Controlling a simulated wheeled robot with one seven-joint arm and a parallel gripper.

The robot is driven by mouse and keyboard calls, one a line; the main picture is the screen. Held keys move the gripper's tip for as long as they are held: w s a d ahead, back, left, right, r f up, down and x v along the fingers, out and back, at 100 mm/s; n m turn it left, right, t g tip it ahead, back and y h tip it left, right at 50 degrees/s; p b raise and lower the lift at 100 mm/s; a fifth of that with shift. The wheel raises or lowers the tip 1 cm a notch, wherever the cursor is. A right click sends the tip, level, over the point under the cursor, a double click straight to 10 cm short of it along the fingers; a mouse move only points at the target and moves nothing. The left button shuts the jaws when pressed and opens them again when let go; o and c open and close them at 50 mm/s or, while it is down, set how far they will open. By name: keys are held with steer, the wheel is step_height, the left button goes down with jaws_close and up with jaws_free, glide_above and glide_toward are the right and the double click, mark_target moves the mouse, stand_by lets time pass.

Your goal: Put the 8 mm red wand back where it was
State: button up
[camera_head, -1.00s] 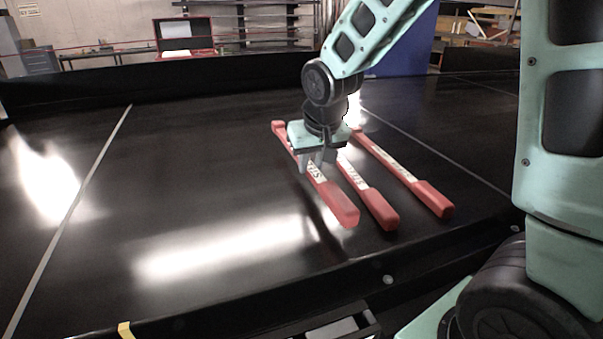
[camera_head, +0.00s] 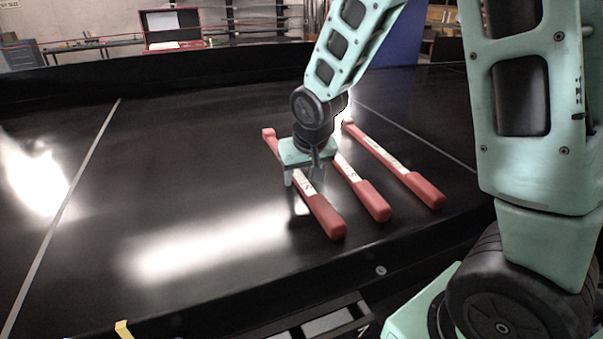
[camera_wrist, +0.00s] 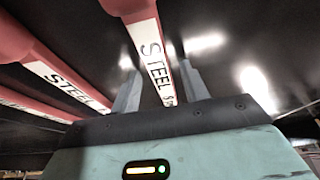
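Three red wands with white labels lie side by side on the black belt. The left wand (camera_head: 328,219) is under my gripper (camera_head: 303,178) and appears to rest on the belt. In the wrist view this wand (camera_wrist: 152,50) runs between my two fingers, its label reading STEEL, with the size not clear. The fingers stand apart on either side of it, with a visible gap on the left side. The middle wand (camera_head: 371,202) and the right wand (camera_head: 424,190) lie to its right. My gripper hides part of the left wand's middle.
The black conveyor belt (camera_head: 160,165) is clear to the left, with a pale line (camera_head: 62,215) across it and bright reflections. Raised black edges bound it. An open red case (camera_head: 172,30) stands behind the belt. Yellow tape (camera_head: 123,329) marks the front edge.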

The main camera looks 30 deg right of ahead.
steer(key=shift+r, duration=0.25)
steer(key=d+b+v, duration=0.1)
steer(key=b+v, duration=0.1)
steer(key=v, duration=0.9)
steer(key=shift+s+a+r, duration=0.25)
steer(key=shift+a+r, duration=0.1)
steer(key=shift+a, duration=0.15)
